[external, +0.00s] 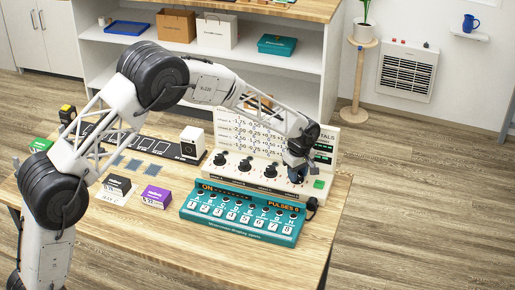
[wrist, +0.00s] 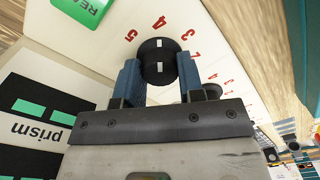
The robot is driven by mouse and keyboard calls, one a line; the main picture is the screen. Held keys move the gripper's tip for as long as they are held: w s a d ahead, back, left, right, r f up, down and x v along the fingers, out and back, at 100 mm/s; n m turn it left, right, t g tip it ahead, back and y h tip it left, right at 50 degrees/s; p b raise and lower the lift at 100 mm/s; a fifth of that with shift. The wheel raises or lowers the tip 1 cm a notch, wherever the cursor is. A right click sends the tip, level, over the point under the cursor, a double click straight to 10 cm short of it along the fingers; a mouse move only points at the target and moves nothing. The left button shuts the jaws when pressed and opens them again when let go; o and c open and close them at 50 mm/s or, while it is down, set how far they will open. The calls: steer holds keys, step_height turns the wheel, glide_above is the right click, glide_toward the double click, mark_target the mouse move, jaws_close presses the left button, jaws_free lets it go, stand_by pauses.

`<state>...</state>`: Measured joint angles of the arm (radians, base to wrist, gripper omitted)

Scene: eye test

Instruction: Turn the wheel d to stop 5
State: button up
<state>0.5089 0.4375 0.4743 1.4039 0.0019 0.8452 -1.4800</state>
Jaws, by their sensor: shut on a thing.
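The wheel (wrist: 158,48) is a black round knob with white marks, on a cream panel (external: 232,182). In the external view it is the rightmost of the row and mostly hidden by my gripper (external: 298,172); I cannot read its letter. In the wrist view, the blue fingers of my gripper (wrist: 159,80) are shut on the wheel, one on each side. Red numbers ring it: 5 at upper left, 4 at the top, 3 at upper right. The wheel's upper white mark points about at the 4.
More black knobs (external: 245,165) stand left on the same panel. A green button (wrist: 84,10) lies near the wheel. A teal switch box (external: 240,222) is in front. A purple box (external: 156,197) and a white cube (external: 192,142) stand left. The table's front right is bare.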

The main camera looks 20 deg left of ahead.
steer(key=n, duration=0.7)
steer(key=shift+w+r, duration=0.1)
stand_by(0.5)
steer(key=o, duration=0.9)
steer(key=shift+r, duration=3.85)
